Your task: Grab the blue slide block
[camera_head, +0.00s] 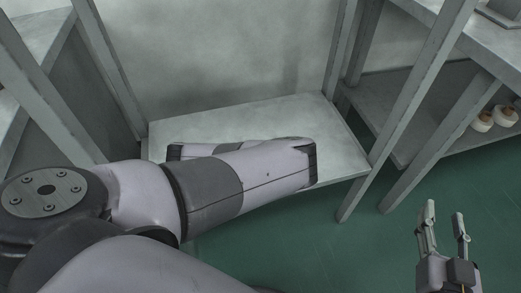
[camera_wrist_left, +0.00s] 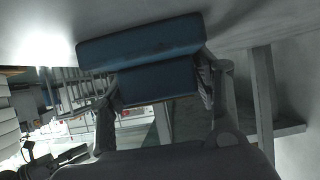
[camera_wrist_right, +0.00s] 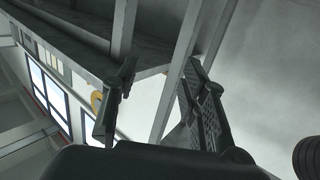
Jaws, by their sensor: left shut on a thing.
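The blue slide block (camera_wrist_left: 140,42) shows in the left wrist view as a wide bar with a narrower block part below it. My left gripper (camera_wrist_left: 158,85) is shut on the narrower part, with one finger on each side of it. In the head view my left arm reaches over a low grey shelf (camera_head: 240,115), and the arm hides the left gripper and the block. My right gripper (camera_head: 445,215) is open and empty above the green floor at the lower right. It also shows open in the right wrist view (camera_wrist_right: 160,90).
Grey metal posts (camera_head: 400,110) frame the low shelf on both sides. A second rack at the right holds a few white and tan round items (camera_head: 482,121) on its lower shelf. Green floor (camera_head: 330,250) lies open in front.

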